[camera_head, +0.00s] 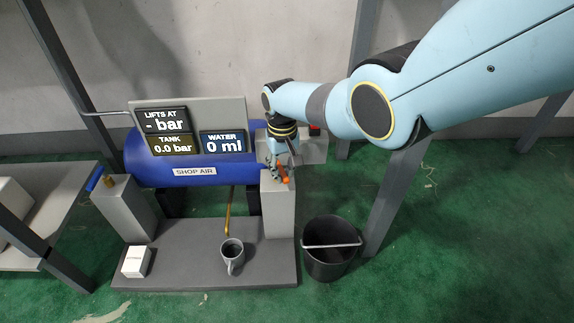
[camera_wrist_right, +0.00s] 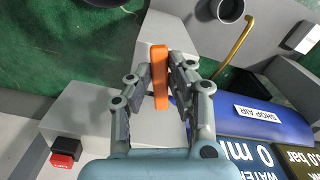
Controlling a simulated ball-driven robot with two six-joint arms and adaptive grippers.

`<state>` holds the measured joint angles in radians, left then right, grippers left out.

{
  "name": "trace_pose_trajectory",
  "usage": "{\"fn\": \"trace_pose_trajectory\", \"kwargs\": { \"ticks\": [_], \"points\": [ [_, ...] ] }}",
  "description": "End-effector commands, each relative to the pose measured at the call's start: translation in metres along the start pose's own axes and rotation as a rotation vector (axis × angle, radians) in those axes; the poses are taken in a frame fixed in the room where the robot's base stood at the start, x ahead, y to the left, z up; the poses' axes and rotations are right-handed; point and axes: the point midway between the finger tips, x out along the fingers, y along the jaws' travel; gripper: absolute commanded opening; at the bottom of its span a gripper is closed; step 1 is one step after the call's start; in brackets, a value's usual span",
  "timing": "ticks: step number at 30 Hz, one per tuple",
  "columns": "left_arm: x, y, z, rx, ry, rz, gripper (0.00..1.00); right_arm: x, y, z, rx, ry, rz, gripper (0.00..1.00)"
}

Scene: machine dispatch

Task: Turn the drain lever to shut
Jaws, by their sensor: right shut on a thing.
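An orange lever (camera_head: 285,170) sits on top of a grey post (camera_head: 279,208) at the right end of the blue tank (camera_head: 190,172). My right gripper (camera_head: 279,166) reaches down over the post and is shut on the orange lever. In the right wrist view the lever (camera_wrist_right: 160,78) stands between the two fingers. A brass drain pipe (camera_head: 229,207) comes down from the tank, with a grey mug (camera_head: 232,252) below its end. My left gripper is not in view.
A blue lever (camera_head: 95,179) sits on a left post (camera_head: 128,205). Display panels on the tank read 0.0 bar and 0 ml. A dark bucket (camera_head: 329,262) stands right of the grey base (camera_head: 180,255), which carries a white box (camera_head: 136,261). A red button (camera_wrist_right: 62,160) shows in the wrist view.

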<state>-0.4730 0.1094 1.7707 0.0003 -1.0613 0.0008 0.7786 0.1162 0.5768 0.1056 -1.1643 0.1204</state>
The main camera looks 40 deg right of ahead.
Motion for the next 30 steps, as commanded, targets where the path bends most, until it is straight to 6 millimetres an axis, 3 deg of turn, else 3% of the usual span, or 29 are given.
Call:
{"fn": "trace_pose_trajectory", "kwargs": {
  "ticks": [13, 30],
  "points": [
    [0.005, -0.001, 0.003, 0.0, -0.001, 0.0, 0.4, 0.001, -0.013, -0.001, 0.277, -0.002, 0.001, 0.0],
    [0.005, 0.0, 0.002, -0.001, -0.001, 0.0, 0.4, 0.001, -0.015, -0.002, 0.342, -0.001, 0.0, 0.0]
  ]
}}
